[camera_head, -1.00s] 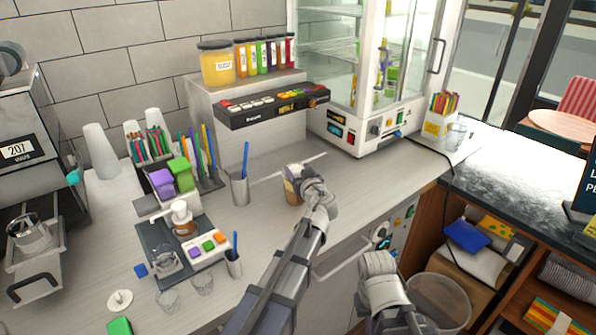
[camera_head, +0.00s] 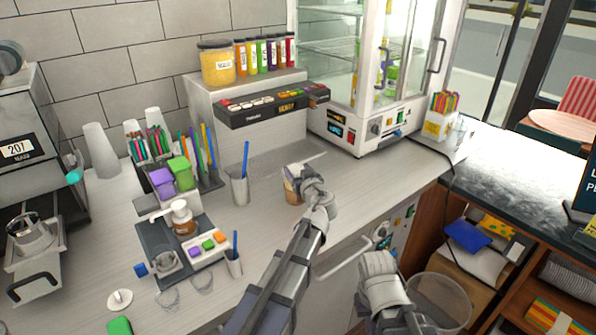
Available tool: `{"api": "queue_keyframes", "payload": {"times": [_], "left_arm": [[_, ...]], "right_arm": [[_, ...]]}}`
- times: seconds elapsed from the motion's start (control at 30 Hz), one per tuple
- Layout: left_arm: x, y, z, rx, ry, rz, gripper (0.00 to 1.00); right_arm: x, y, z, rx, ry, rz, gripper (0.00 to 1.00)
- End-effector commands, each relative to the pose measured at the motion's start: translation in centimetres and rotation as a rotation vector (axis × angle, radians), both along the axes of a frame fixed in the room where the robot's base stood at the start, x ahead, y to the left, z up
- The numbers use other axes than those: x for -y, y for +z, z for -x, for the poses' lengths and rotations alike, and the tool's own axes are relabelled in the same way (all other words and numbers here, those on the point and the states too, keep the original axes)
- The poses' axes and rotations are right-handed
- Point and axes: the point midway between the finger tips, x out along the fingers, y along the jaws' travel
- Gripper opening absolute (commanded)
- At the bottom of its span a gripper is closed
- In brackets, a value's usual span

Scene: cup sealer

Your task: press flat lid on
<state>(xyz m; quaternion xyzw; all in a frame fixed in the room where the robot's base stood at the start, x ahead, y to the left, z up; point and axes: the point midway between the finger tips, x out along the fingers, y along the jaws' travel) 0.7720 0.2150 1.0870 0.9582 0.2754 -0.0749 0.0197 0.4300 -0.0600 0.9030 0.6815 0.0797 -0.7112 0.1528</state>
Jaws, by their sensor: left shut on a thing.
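A cup with a brown and purple look (camera_head: 291,190) stands on the grey counter in the head view, beneath and left of the button panel's right end. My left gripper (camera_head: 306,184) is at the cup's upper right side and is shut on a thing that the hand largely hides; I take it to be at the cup. I cannot make out a flat lid on the cup's top. My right gripper (camera_head: 398,322) is low, in front of the counter, away from the cup; its fingertips are not clear.
A metal holder with a blue pen (camera_head: 239,188) stands left of the cup. A black button panel (camera_head: 272,105) overhangs the counter behind. A glass display cabinet (camera_head: 375,130) stands back right. The counter right of the cup is clear. A clear bin (camera_head: 440,300) is below.

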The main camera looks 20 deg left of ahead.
Motion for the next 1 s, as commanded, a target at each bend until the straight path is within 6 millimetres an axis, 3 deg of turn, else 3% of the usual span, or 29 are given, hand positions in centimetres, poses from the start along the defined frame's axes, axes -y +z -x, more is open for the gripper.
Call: {"api": "queue_keyframes", "payload": {"times": [0.27,0.3,0.53,1.0], "left_arm": [[-0.01,0.0,-0.01,0.0,0.0,0.0,0.17],[-0.01,0.0,-0.01,0.0,0.0,0.0,0.72],[0.01,0.0,-0.01,0.0,0.0,0.0,0.97],[0.01,0.18,0.0,0.0,0.0,0.0,1.0]], "right_arm": [[0.0,0.0,0.0,0.0,0.0,0.0,0.0],[0.0,0.0,0.0,0.0,0.0,0.0,0.0],[0.0,0.0,0.0,0.0,0.0,0.0,0.0],[0.0,0.18,0.0,0.0,0.0,0.0,0.0]]}}
